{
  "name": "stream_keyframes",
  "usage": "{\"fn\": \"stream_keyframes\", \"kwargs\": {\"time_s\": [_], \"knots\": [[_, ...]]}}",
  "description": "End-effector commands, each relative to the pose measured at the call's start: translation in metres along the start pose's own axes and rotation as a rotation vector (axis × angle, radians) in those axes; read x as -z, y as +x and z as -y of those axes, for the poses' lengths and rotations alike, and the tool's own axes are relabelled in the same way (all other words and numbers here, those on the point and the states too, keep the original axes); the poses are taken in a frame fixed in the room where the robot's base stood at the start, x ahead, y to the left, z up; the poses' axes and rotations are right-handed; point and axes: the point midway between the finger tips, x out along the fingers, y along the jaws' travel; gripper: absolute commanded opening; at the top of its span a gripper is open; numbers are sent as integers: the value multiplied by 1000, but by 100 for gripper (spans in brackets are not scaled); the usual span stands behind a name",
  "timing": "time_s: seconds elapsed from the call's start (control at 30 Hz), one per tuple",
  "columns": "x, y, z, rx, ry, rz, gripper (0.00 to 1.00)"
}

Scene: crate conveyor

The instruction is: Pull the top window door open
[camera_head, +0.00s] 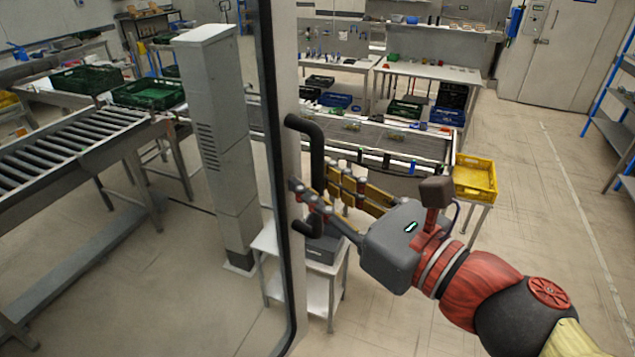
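The glass window door (268,150) has a dark edge and a pale frame and stands near vertical in the left middle of the head view. Its black handle (317,150) is a bent vertical bar on the right side of the frame. My gripper (316,183) is at the lower half of the handle. Its fingers are spread, one on the left crossing in front of the bar and the gold-coloured ones on the right. Contact with the handle cannot be made out. The lower bar is partly hidden by the finger.
Through the glass are a roller conveyor (70,150), green crates (148,94) and a grey column (215,140). A small white table (318,290) stands behind the door's lower part. A yellow crate (475,178) is at the right. Open floor lies at the right.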

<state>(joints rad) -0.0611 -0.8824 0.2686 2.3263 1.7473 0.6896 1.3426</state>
Motion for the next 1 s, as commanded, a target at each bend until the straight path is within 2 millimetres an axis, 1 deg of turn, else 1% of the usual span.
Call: {"fn": "stream_keyframes", "kwargs": {"time_s": [0.33, 0.47, 1.0], "knots": [[1, 0, 0, 0, 1, -1, 30], [0, -4, 1, 1, 0, 1, 30], [1, -49, 2, 6, -2, 0, 30]]}}
